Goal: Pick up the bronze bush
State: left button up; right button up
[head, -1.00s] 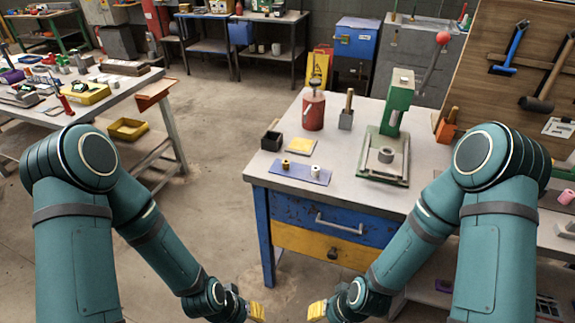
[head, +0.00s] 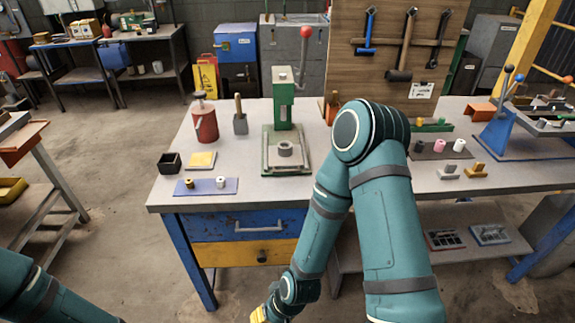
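A small bronze-coloured bush (head: 189,183) stands on a blue-purple mat (head: 207,192) near the front left edge of the workbench (head: 180,158). A white bush (head: 221,182) stands just to its right on the same mat. My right gripper (head: 262,314) shows only as yellow fingertips at the bottom edge, below and in front of the bench, well apart from the bush; its opening cannot be made out. My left arm shows only at the lower left corner, and its gripper is out of the picture.
Behind the mat are a black open box (head: 169,163), a yellow pad (head: 201,160), a red can (head: 205,125) and a green press (head: 284,120).

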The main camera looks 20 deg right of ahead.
aim_at(189, 185)
jog(key=i+j, duration=0.25)
jog(key=j, duration=0.15)
jog(key=i+j, duration=0.25)
jog(key=j, duration=0.15)
jog(key=i+j, duration=0.25)
jog(key=j, duration=0.15)
jog(key=z, duration=0.05)
